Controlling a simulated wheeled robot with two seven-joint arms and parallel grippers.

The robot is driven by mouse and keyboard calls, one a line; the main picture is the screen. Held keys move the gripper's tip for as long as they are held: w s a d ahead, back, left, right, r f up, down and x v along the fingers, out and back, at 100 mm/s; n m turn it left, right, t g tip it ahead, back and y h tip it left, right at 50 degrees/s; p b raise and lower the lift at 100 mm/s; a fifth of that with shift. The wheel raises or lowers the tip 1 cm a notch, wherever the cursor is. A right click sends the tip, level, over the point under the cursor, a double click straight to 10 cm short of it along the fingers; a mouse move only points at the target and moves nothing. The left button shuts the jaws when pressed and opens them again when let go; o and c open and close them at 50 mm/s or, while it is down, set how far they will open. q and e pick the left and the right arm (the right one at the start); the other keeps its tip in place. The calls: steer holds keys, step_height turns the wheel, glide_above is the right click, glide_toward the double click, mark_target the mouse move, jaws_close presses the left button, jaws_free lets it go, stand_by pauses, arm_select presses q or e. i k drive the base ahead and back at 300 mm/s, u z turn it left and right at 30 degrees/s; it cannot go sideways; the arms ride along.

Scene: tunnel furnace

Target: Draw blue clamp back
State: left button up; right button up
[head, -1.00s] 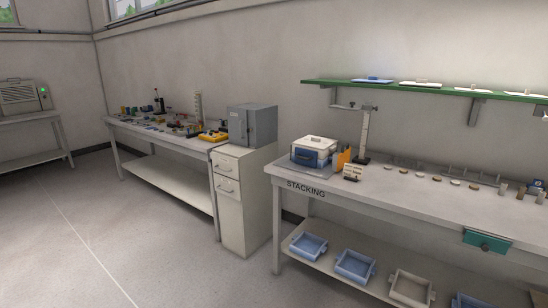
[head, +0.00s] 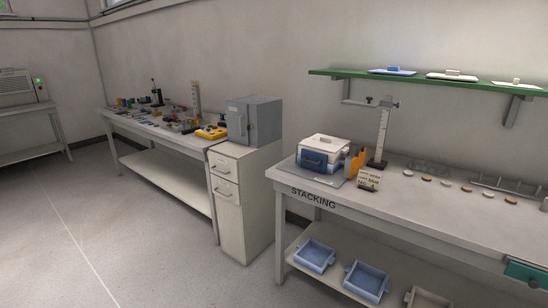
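I cannot make out a blue clamp for sure. On the left end of the bench marked STACKING (head: 313,196), a stack of a white box over a blue box (head: 314,161) sits on a grey plate (head: 340,181). Orange upright pieces (head: 354,165) stand at the right of the stack; whether they are part of a clamp is too small to tell. A small lettered card (head: 369,178) stands in front. Neither of my grippers is in view.
A green shelf (head: 425,82) with lidded trays hangs above the bench. Blue trays (head: 314,256) lie on the lower shelf. A drawer cabinet (head: 233,205) carrying a grey box (head: 254,121) stands left of the bench. A cluttered table (head: 140,127) lies farther left. The floor in front is free.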

mark_target(311, 163)
steer(key=z, duration=0.1)
steer(key=i, duration=0.75)
steer(key=z, duration=0.95)
steer(key=i, duration=0.3)
steer(key=z, duration=0.25)
